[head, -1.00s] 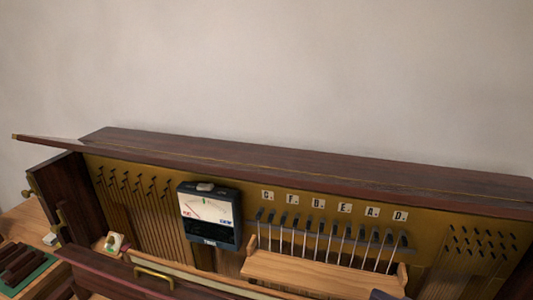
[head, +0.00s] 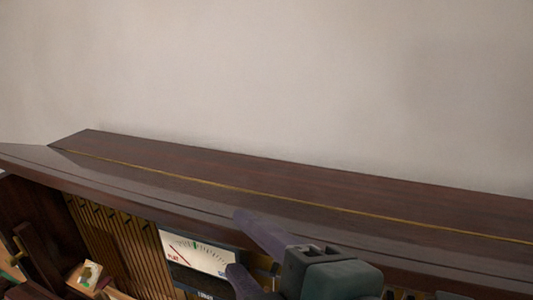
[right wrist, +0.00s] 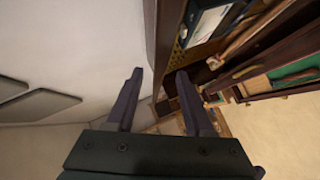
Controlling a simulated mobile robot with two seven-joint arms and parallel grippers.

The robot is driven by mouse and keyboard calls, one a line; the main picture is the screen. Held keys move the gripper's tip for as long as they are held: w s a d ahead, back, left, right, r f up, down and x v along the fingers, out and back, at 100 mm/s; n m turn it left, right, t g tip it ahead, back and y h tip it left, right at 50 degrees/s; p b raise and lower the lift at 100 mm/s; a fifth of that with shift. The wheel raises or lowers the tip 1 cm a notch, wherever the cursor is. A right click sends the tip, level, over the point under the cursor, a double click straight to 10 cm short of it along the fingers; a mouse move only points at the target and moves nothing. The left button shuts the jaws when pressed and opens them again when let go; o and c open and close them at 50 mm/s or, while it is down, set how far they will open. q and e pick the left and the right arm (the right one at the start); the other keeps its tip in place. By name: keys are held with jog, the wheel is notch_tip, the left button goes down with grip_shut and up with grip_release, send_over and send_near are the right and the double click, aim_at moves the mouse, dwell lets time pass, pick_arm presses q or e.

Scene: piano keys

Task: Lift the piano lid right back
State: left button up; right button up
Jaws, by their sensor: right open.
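The piano lid (head: 150,185) is a long dark brown board with a brass hinge line along it. Its front flap juts out over the open piano front. My right gripper (head: 238,243) is open at the flap's front edge, right of centre. One finger overlaps the flap's top face in the picture; the other is below the edge, in front of the tuner. In the right wrist view the open fingers (right wrist: 158,75) point at a dark brown board edge (right wrist: 168,40), which lies between their directions. I cannot tell if they touch it. My left gripper is not in view.
A black tuner with a white dial (head: 195,252) hangs under the flap. A small pale object (head: 88,275) sits at the lower left. A bare wall (head: 300,80) stands behind the lid. The right wrist view shows a green-lined case (right wrist: 298,70).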

aim_at(235, 239)
jog(key=shift+x, duration=1.95)
jog(key=shift+c, duration=0.2)
grip_shut()
